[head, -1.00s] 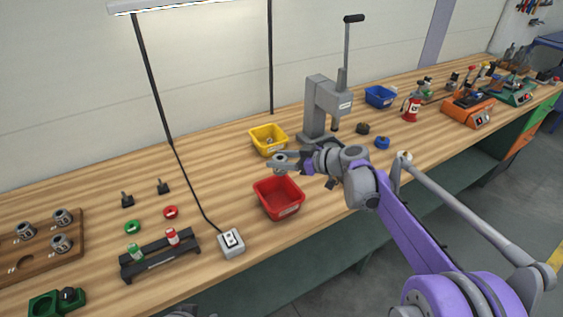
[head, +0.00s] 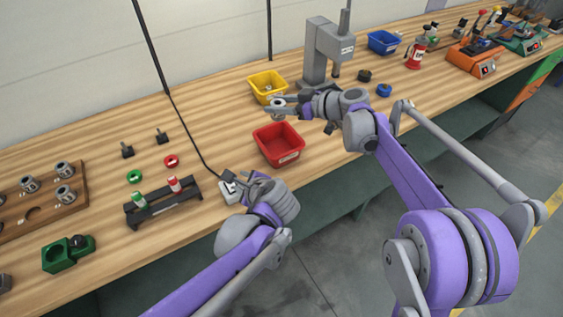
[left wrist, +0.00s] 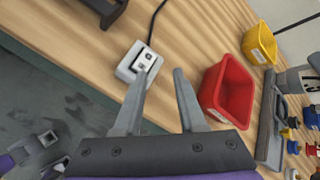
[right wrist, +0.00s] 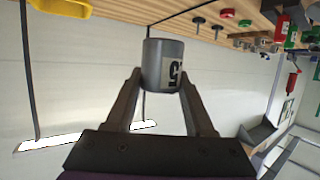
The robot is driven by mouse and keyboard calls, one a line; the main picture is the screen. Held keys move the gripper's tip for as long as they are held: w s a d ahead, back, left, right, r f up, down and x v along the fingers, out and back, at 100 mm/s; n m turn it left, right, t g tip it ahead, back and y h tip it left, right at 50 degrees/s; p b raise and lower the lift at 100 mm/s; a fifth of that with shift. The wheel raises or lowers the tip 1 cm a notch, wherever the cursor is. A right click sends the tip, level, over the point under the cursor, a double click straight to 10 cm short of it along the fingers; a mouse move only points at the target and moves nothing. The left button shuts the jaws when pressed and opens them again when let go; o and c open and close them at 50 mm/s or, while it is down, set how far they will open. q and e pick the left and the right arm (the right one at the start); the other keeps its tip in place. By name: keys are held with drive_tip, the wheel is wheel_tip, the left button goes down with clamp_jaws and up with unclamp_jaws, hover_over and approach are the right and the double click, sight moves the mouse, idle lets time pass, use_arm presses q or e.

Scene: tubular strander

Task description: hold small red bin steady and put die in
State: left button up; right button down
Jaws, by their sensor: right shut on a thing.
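The small red bin (head: 280,156) stands upright on the bench near its front edge. It also shows in the left wrist view (left wrist: 236,96), right of my left fingers. The die, a grey metal cylinder marked 5 (right wrist: 163,66), is held between the fingertips of my right gripper (right wrist: 160,84). In the head view the die (head: 277,103) is small, above and behind the red bin, outside it. My left gripper (left wrist: 158,84) is open and empty. It is low and left of the red bin, beside the switch box, not touching the bin.
A yellow bin (head: 267,84) stands behind the red one. A grey press (head: 318,50) is to its right. A switch box with a cable (head: 230,190) lies by my left gripper. A black rack (head: 163,209) and a wooden die board (head: 70,200) are at left.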

sight(264, 147)
use_arm(q)
drive_tip(key=w+d+r+m+t+y, duration=0.1)
drive_tip(key=w+d+m+t, duration=0.35)
drive_tip(key=d+m, duration=0.45)
drive_tip(key=shift+n+g, duration=0.35)
drive_tip(key=shift+n, duration=0.05)
drive_tip(key=x, duration=0.8)
drive_tip(key=d+x, duration=0.1)
drive_tip(key=x, duration=0.3)
drive_tip(key=shift+w+d, duration=0.1)
drive_tip(key=shift+w, duration=0.25)
clamp_jaws()
idle(1.0)
